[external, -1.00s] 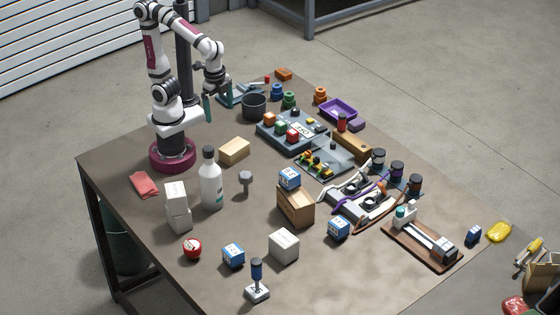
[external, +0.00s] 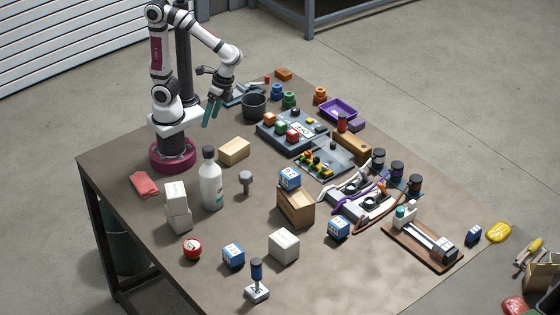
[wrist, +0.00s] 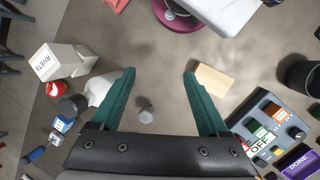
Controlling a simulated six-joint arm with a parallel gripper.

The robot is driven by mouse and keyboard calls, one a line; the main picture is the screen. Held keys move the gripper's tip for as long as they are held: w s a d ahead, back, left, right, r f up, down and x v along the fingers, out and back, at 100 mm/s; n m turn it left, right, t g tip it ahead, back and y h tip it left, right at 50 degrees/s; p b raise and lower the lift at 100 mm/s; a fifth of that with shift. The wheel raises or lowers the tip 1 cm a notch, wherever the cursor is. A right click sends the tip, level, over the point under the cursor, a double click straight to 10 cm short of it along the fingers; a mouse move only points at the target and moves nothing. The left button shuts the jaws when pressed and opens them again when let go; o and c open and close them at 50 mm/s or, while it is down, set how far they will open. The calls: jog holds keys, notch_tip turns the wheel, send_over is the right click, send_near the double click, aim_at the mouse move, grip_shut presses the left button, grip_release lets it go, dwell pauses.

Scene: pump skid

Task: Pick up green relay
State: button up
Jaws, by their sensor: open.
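The green relay, seen as a green block (external: 281,127), sits on a grey panel box (external: 266,138) between an orange block (external: 269,118) and a red block (external: 292,135). In the wrist view the green block (wrist: 262,132) is at the lower right, to the right of my right finger. My gripper (external: 210,123) is open and empty, in the air to the left of the panel. Its green fingers (wrist: 159,74) stand wide apart over bare table in the wrist view.
A black cup (external: 254,106) stands between my gripper and the panel's far side. A wooden block (external: 234,151) and a white bottle (external: 210,182) stand nearer the front. A second tray with small coloured parts (external: 318,162) lies beside the panel.

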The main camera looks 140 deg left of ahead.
jog(key=a+f+n+t+h, duration=0.3)
jog(key=a+n+t+h, duration=0.1)
jog(key=a+n, duration=0.7)
jog(key=n+t+y, duration=0.7)
jog(key=n+t, duration=0.4)
jog(key=n, duration=0.8)
send_near(280, 122)
jog(key=x, duration=0.8)
jog(key=shift+w+d+f, duration=0.1)
jog(key=shift+w+f, duration=0.05)
jog(key=shift+w, duration=0.1)
jog(key=shift+w+f, duration=0.1)
jog(key=shift+w, duration=0.2)
grip_shut()
